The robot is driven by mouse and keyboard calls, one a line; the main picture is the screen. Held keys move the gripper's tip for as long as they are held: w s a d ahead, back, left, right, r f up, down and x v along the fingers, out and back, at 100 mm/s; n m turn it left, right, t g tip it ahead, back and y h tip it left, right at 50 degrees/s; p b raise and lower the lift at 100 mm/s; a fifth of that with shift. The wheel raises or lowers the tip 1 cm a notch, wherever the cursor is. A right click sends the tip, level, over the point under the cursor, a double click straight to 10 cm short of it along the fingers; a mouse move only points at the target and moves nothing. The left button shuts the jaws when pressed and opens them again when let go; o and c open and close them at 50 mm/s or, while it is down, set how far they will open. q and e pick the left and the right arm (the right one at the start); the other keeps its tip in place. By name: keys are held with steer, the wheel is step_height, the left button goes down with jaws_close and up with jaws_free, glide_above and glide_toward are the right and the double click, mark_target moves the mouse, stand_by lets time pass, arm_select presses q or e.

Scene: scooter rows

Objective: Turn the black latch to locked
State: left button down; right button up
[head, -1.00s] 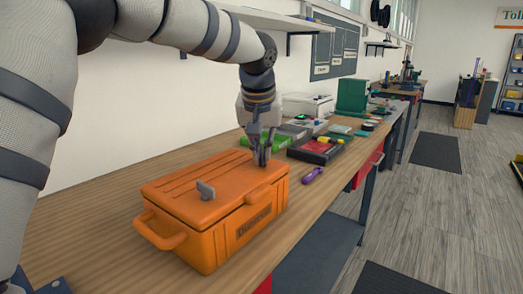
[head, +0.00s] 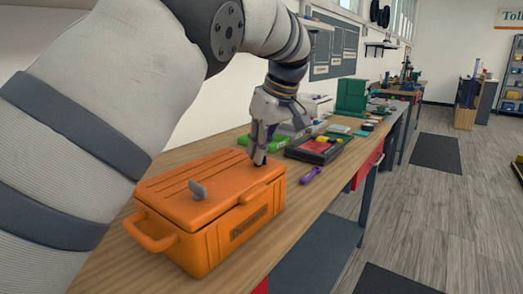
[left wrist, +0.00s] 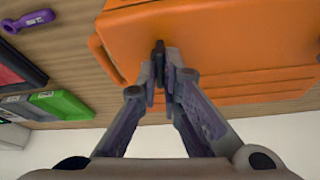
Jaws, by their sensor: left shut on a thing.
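An orange lidded case (head: 232,228) stands on the wooden workbench, with a handle on its near left end. My left gripper (head: 259,160) is at the far end of its lid. In the left wrist view its fingertips (left wrist: 168,72) are closed on the small black latch (left wrist: 159,52), on the orange case (left wrist: 220,40). The fingers hide much of the latch, so its exact angle is hard to tell. A second, grey latch (head: 198,190) stands up on the near end of the lid, clear of the gripper. My right gripper is not in view.
A purple-handled tool (head: 310,175) lies on the bench right of the case. Behind it are a black and red tray (head: 318,150) and a green case (head: 250,139). A shelf hangs on the wall above. The bench in front of the tray is mostly clear.

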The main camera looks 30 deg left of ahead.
arm_select(q)
steer(key=shift+f+n+g, duration=0.15)
steer(key=shift+n+g, duration=0.15)
steer(key=shift+n, duration=0.3)
steer(key=c, duration=1.8)
jaws_free()
steer(key=shift+o, duration=0.2)
steer(key=v, duration=0.7)
steer(key=shift+r, duration=0.3)
steer(key=shift+d, duration=0.15)
